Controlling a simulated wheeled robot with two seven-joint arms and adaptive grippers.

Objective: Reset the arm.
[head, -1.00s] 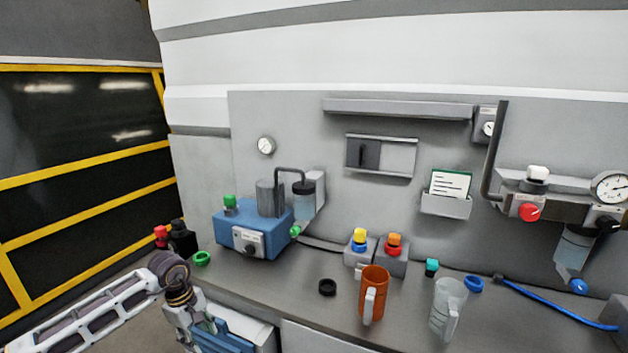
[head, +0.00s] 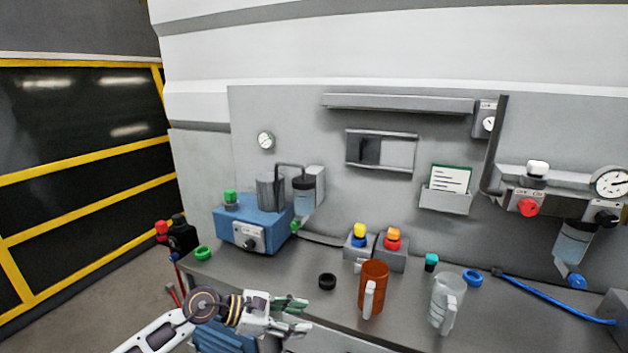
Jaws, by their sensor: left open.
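My left arm comes in from the lower left in the head view. My left gripper (head: 296,316) is at the front edge of the grey counter, its fingers pointing right. Its fingers are apart and nothing shows between them. It is in front of the black ring (head: 327,282) and left of the orange jug (head: 373,290), touching neither as far as I can tell. My right gripper is not in view.
A blue pump unit (head: 253,229) stands at the counter's left, by a green ring (head: 203,253). Button boxes (head: 391,256) stand behind. Counter front-middle is bare.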

